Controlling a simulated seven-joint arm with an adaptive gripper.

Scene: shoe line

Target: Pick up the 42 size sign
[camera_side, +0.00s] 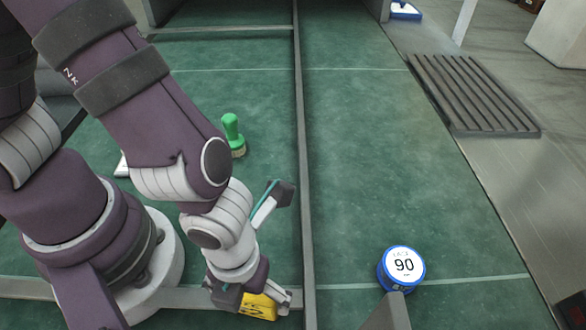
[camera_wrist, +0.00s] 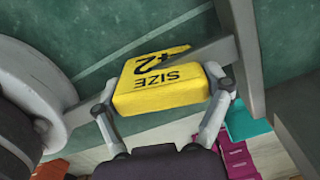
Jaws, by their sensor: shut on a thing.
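The 42 size sign (camera_wrist: 160,80) is a yellow block with black "SIZE 42" lettering, upside down in the wrist view. In the side view the yellow sign (camera_side: 259,306) shows low at the centre, partly hidden by my gripper. My gripper (camera_wrist: 168,100) is shut on the sign, one finger on each side of it. It also shows at the bottom of the side view (camera_side: 262,301). The sign is close to a grey metal bar; I cannot tell whether it touches the bar.
A grey rail (camera_side: 300,150) divides the green surface lengthwise. A green-handled brush (camera_side: 233,133) stands behind my arm. A dark ribbed mat (camera_side: 472,93) lies at the right. Magenta boxes (camera_wrist: 236,155) show below in the wrist view.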

